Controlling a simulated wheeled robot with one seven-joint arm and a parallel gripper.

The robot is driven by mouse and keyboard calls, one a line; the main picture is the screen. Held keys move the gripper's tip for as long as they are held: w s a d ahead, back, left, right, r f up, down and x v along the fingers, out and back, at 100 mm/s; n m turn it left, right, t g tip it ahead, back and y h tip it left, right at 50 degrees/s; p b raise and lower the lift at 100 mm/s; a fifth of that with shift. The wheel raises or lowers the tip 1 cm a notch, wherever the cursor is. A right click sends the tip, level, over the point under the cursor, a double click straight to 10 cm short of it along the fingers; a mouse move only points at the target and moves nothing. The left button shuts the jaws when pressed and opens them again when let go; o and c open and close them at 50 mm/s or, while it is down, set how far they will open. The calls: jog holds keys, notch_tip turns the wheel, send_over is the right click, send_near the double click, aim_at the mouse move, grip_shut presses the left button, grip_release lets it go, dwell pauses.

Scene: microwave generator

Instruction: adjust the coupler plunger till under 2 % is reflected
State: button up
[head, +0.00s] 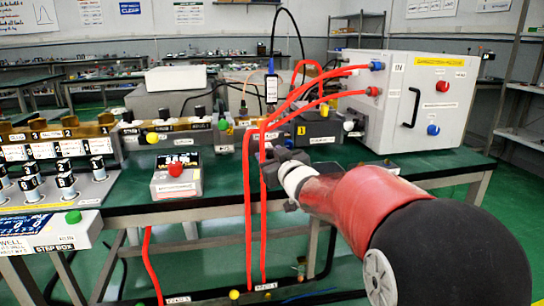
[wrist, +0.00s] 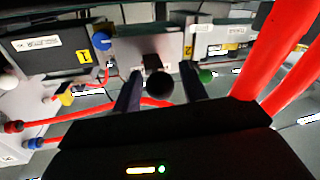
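The black round knob (wrist: 160,86), which looks like the coupler plunger, sits on the face of a grey block (wrist: 140,47) in the wrist view. My gripper (wrist: 160,88) is open, with one finger on either side of the knob and a visible gap to each. In the head view my gripper (head: 282,158) is in front of the row of grey blocks on the bench and hides the knob. A small meter box (head: 178,184) with a red button and a dark display stands left of my gripper; its figures are too small to read.
Red cables (head: 248,210) hang down just left of my gripper and run up to the white generator cabinet (head: 415,103) at the right. Red cables also pass close to the gripper at the right of the wrist view (wrist: 280,55). A switch panel (head: 60,180) stands at the left.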

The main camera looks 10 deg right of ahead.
grip_shut()
jog(key=shift+s+f+b, duration=0.15)
jog(key=shift+s+b, duration=0.1)
jog(key=shift+b, duration=0.15)
jog(key=shift+o, duration=1)
grip_release()
jog(key=shift+s, duration=0.1)
jog(key=s+d, duration=0.1)
jog(key=s, duration=0.6)
jog(key=shift+s+d, duration=0.25)
jog(key=shift+s, duration=0.05)
